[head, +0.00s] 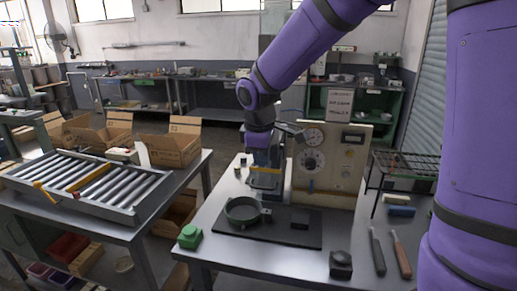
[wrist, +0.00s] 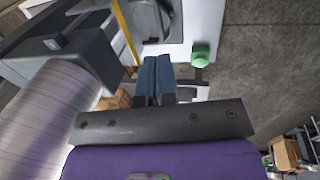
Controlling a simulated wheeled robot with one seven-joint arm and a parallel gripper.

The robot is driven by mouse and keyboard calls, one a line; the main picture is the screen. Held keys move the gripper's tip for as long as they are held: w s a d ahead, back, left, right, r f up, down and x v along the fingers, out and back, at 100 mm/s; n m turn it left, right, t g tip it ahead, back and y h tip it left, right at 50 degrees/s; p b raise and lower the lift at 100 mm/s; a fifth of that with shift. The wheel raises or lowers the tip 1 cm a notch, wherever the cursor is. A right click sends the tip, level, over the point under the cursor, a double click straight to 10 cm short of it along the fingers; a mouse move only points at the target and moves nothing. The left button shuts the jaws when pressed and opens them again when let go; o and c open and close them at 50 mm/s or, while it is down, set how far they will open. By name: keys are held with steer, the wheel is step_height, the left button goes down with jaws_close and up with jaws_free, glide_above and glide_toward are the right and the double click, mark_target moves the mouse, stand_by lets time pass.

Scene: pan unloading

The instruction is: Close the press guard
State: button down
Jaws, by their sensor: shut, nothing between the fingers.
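The press (head: 285,150) stands at the back of the metal table, in front of an upright panel with dials. A yellow-edged part, seemingly its guard (head: 265,170), shows low at its front. A yellow bar (wrist: 125,32) also crosses the wrist view beside a large dark grey body (wrist: 60,52). I cannot tell how far the guard is open. My gripper (head: 263,158) is in front of the press, partly lost against it. Its blue fingers (wrist: 155,78) are together and empty in the wrist view. They look close to the yellow bar, but contact cannot be told.
A dark round pan (head: 243,211) sits on a black mat (head: 300,236). A green button box (head: 190,236) is at the table's left edge. A black block (head: 341,264) and two handled tools (head: 402,256) lie right. A roller conveyor (head: 90,186) stands left, across a gap.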

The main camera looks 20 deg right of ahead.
step_height(320, 180, down, 9)
steer(key=w+d, duration=0.1)
steer(key=shift+w+r, duration=0.2)
steer(key=shift+d, duration=0.1)
step_height(320, 180, down, 10)
steer(key=shift+s+r, duration=0.2)
steer(key=shift+s, duration=0.05)
stand_by(0.3)
